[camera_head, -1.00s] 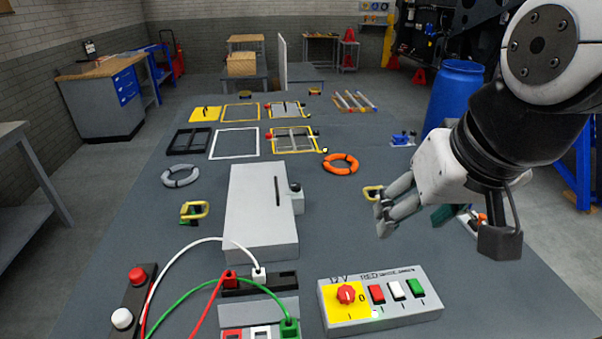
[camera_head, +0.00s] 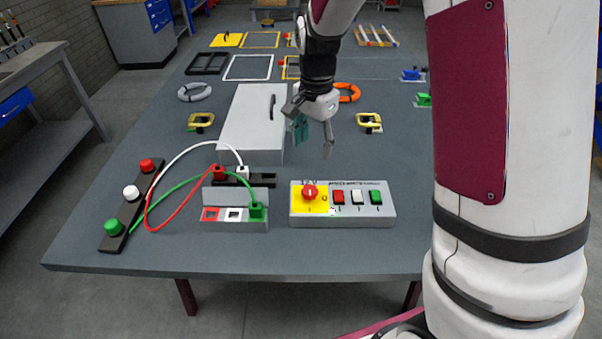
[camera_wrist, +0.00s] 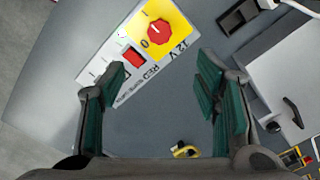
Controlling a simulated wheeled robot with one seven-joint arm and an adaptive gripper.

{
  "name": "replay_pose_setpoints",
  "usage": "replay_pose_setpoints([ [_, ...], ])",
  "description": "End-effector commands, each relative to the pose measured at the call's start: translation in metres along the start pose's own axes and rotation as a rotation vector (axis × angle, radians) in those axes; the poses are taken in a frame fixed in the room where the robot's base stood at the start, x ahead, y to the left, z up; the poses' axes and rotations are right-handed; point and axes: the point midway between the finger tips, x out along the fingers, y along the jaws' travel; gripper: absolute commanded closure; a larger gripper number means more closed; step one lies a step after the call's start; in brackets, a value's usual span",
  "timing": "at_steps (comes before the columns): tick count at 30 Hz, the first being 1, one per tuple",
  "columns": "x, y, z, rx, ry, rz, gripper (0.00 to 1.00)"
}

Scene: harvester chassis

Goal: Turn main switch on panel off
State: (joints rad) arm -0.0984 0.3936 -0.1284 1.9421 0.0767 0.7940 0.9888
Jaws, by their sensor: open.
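The control panel (camera_head: 343,219) is a grey box near the table's front edge. Its main switch (camera_head: 310,192) is a red knob on a yellow plate marked 12V, left of a red, a white and a green rocker switch. My gripper (camera_head: 314,146) is open and empty, above the table behind the panel. In the wrist view the red knob (camera_wrist: 159,32) shows at the top, between and beyond the open green-padded fingers of my gripper (camera_wrist: 160,88), with a 0 and a 1 beside it. The fingers appear apart from the knob.
A box with plugged red, white and green cables (camera_head: 240,195) stands left of the panel. Yellow handles (camera_head: 368,121) lie nearby. The table right of the panel's back is clear.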

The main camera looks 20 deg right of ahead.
Motion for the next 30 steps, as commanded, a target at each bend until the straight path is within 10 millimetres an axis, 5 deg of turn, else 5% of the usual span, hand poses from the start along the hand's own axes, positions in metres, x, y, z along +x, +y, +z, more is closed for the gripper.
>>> replay_pose_setpoints([
  [11, 0.038, -0.003, -0.003, 0.04, -0.005, 0.022, 0.43],
  [21, 0.104, -0.001, -0.003, 0.039, -0.005, 0.022, 0.43],
  [30, 0.143, -0.002, -0.003, 0.037, -0.004, 0.018, 0.43],
])
